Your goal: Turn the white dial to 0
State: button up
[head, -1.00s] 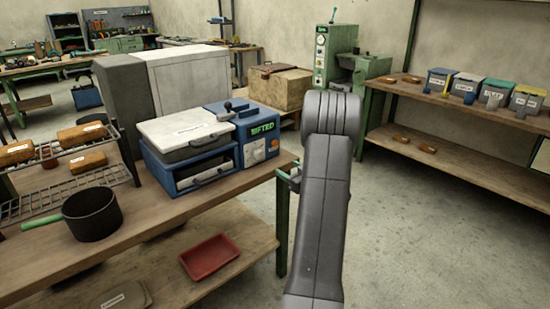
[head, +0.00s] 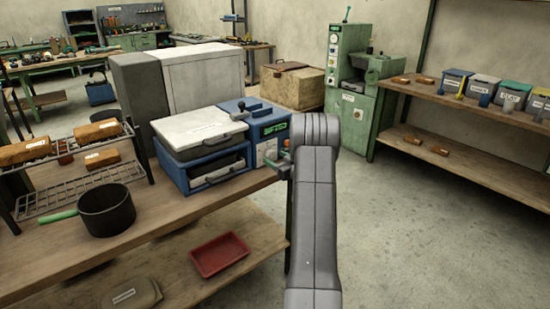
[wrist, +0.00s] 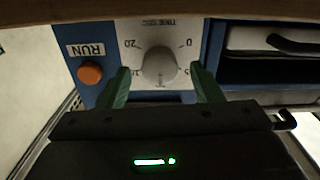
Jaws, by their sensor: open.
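The white dial (wrist: 158,66) shows in the wrist view, upside down, on a pale panel marked "TIME SEC". The 0 is at its upper right and the 20 at its upper left. Where the dial points is not clear. My gripper (wrist: 159,72) is open, with one green finger on each side of the dial in the picture; I cannot tell whether they touch it. In the head view the panel belongs to the blue machine (head: 215,165) on the workbench. My arm hides much of its right end, and the dial cannot be made out there.
An orange RUN button (wrist: 90,73) sits beside the dial, close to one finger. A dark pot (head: 106,212) and wire rack (head: 75,200) stand left on the workbench. A red tray (head: 219,254) lies on the lower shelf. The floor to the right is clear.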

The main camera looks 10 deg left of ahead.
jog(key=shift+w+a, duration=0.35)
jog(key=shift+a, duration=0.2)
jog(key=c, duration=1)
jog(key=shift+f+b, duration=0.15)
jog(key=shift+b, duration=0.4)
